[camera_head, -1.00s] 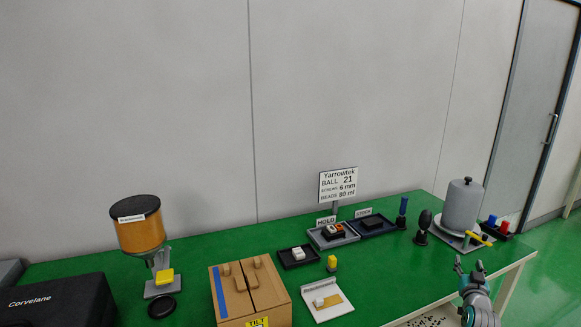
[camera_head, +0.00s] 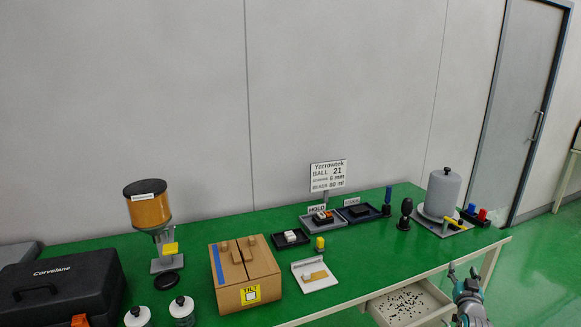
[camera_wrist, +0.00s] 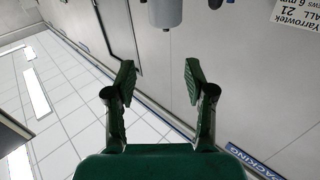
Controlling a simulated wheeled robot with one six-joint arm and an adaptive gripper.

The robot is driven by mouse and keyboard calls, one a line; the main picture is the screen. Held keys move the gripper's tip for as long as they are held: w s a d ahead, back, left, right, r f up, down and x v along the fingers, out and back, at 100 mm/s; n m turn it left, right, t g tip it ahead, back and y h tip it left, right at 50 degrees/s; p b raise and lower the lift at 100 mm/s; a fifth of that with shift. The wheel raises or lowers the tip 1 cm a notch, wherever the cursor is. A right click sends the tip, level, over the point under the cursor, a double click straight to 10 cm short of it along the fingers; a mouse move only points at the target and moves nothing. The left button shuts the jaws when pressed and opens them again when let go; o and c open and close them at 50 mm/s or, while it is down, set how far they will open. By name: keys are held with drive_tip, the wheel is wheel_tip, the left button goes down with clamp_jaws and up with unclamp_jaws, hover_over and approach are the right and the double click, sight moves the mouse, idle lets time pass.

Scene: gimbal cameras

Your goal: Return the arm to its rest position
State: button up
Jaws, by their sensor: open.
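My gripper (camera_head: 464,272) shows at the lower right in the head view, in front of the table's front edge and above an open drawer area. Its two fingers are spread apart with nothing between them.
The green table (camera_head: 350,262) carries a cardboard box (camera_head: 245,275), an orange hopper (camera_head: 150,210), small trays and a grey cylinder (camera_head: 441,192). A drawer (camera_head: 408,303) with dark beads stands open beside my gripper. A black case (camera_head: 60,285) sits at left.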

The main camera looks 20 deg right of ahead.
drive_tip(key=s+a+f+n+y, duration=0.1)
drive_tip(key=s+a+f, duration=0.35)
drive_tip(key=a, duration=0.45)
drive_tip(key=s+a+f+n+t+y, duration=0.1)
drive_tip(key=s+a+f+y, duration=0.15)
drive_tip(key=a+f, duration=0.5)
drive_tip(key=s+a+f+n, duration=0.1)
drive_tip(key=s+a+f, duration=0.3)
drive_tip(key=a, duration=0.6)
drive_tip(key=s+a+f+n+y, duration=0.1)
drive_tip(key=s+a+n+y, duration=0.15)
drive_tip(key=s+a, duration=1.3)
drive_tip(key=s+a+r+n+y, duration=0.1)
drive_tip(key=s+a+r+y, duration=0.1)
drive_tip(key=s, duration=0.6)
drive_tip(key=s+a+r+y, duration=0.1)
drive_tip(key=s+a+r, duration=0.4)
drive_tip(key=s+r, duration=0.2)
drive_tip(key=s+a+r+n+y, duration=0.1)
drive_tip(key=s+a+r, duration=0.3)
drive_tip(key=s, duration=0.4)
drive_tip(key=shift+s+r+n+y, duration=0.35)
drive_tip(key=shift+r+y, duration=0.15)
drive_tip(key=shift+y, duration=0.3)
